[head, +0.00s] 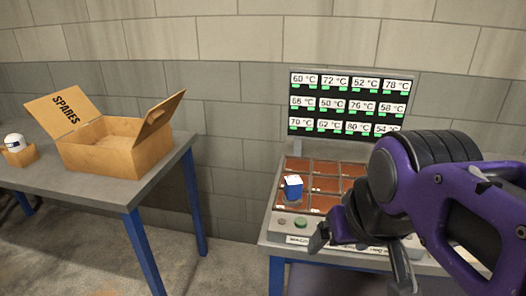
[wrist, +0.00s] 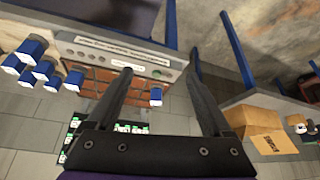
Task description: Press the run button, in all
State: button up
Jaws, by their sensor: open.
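A grey console (head: 325,232) has a round green button (head: 301,222) and a smaller dull button (head: 282,221) on its front strip, at the left. No legible wording marks either one as the run button. My gripper (head: 358,252) is open and empty, to the right of these buttons and in front of the console. In the wrist view my gripper (wrist: 160,64) has its fingers spread over the console front (wrist: 135,52), which appears upside down. I cannot tell any contact there. My arm hides the console's right part.
A blue block with a white top (head: 293,187) stands in the console's reddish compartments (head: 326,184). A screen (head: 346,105) behind shows temperatures with green bars. The left table (head: 95,193) bears an open SPARES box (head: 110,152). The wrist view shows several blue-white blocks (wrist: 42,70).

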grip_shut()
dwell(0.3)
dwell(1.3)
